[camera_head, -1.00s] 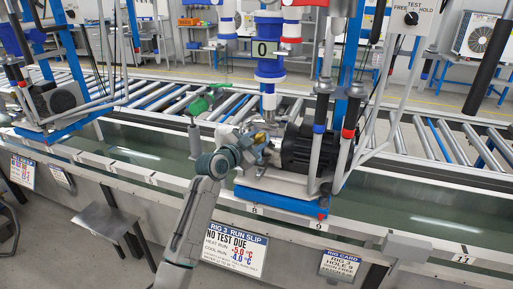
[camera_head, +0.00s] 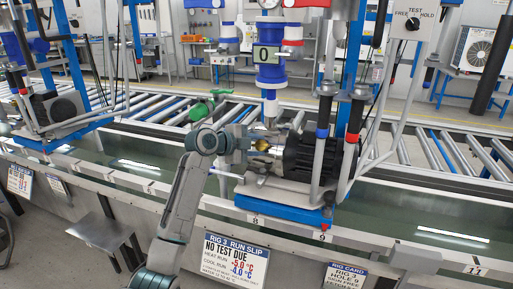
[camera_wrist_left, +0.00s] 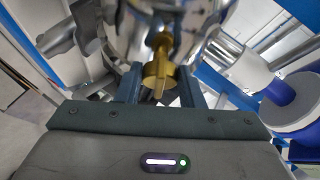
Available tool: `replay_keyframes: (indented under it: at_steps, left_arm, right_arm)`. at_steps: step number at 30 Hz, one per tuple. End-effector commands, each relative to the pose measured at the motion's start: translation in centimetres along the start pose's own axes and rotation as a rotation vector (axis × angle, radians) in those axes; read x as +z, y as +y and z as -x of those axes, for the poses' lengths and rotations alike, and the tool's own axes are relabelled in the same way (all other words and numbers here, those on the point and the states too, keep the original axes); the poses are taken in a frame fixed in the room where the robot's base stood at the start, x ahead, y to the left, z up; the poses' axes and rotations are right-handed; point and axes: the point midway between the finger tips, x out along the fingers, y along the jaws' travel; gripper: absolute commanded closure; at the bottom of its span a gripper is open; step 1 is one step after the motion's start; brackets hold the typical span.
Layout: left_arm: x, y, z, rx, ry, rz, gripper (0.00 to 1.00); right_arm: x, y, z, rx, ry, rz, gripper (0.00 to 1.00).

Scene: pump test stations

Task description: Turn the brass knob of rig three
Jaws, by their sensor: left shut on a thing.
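Rig three stands in the middle of the head view, with a dark ribbed motor (camera_head: 300,152) on a blue base (camera_head: 285,208). Its brass knob (camera_head: 261,146) sticks out to the left of the motor. My left gripper (camera_head: 247,146) reaches it from the left, its wrist level with it. In the left wrist view the brass knob (camera_wrist_left: 158,76) sits between the two dark fingers of the left gripper (camera_wrist_left: 160,92), which are shut on it. Shiny metal pump parts lie right behind it. My right gripper is in no view.
A green-handled valve (camera_head: 205,104) is just behind my left wrist. A blue column with a "0" counter (camera_head: 267,58) rises above the knob. Below hang the RIG 3 run slip, reading NO TEST DUE (camera_head: 234,262), and the rig card (camera_head: 345,277). A water trough runs underneath.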

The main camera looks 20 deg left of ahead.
Motion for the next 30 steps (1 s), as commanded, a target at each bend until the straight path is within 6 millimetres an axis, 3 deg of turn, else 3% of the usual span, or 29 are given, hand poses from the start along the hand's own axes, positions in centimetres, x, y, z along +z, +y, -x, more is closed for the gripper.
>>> replay_keyframes:
  at_steps: [12,28,29,30]
  left_arm:
    - [0.0,-0.1,0.0,0.089,-0.002,-0.15,0.88]
    - [0.1,-0.1,-0.1,0.1,-0.002,-0.168,0.88]
    - [0.1,-0.1,-0.1,0.1,-0.002,-0.168,0.6]
    - [0.1,-0.1,-0.1,0.1,-0.002,-0.168,0.52]
  right_arm:
    - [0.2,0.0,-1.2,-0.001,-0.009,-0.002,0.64]
    - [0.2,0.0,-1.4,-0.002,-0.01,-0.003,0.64]
    - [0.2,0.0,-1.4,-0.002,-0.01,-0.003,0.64]
    - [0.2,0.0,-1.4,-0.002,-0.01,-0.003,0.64]
